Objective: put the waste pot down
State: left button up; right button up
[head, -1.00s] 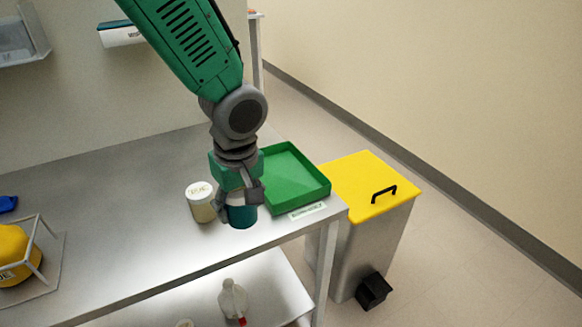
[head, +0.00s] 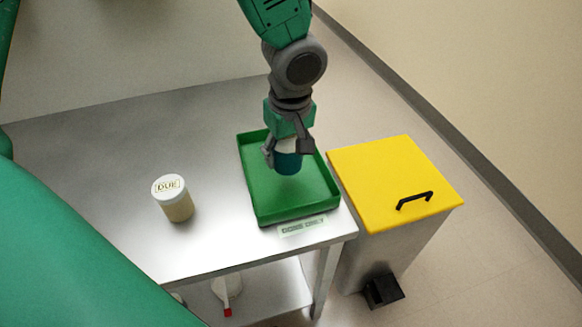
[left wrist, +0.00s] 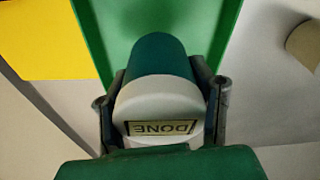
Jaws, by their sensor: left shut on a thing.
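The waste pot (head: 288,163) is teal with a pale lid. In the left wrist view the pot (left wrist: 160,57) shows its lid label, which reads DONE. My left gripper (head: 287,151) is shut around the pot, with a finger on each side, and holds it upright over the inside of the green tray (head: 285,207). The tray also shows behind the pot in the left wrist view (left wrist: 95,25). I cannot tell whether the pot's base touches the tray floor. My right gripper is not in view.
A cream pot (head: 174,199) with a white lid marked DUE stands on the steel table (head: 100,150), left of the tray. A label (head: 303,226) reading DONE ONLY lies at the tray's front. A yellow-lidded bin (head: 390,180) stands right of the table. The tray's front part is empty.

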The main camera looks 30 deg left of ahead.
aim_at(286, 181)
pick_arm(q)
jog(key=f, duration=0.3)
jog(key=shift+w+a, duration=0.2)
jog(key=shift+a, duration=0.05)
notch_tip(286, 181, down, 3)
jog(key=shift+d+r+b, duration=0.1)
jog(key=shift+b, duration=0.55)
jog(key=shift+d+r, duration=0.1)
jog(key=o, duration=1.1)
jog(key=shift+o, duration=1)
jog(key=r+p, duration=0.1)
jog(key=r, duration=0.3)
jog(key=r+p, duration=0.1)
jog(key=r, duration=0.3)
jog(key=d+r+p, duration=0.1)
jog(key=r, duration=0.3)
jog(key=shift+s+d, duration=0.1)
jog(key=shift+s, duration=0.3)
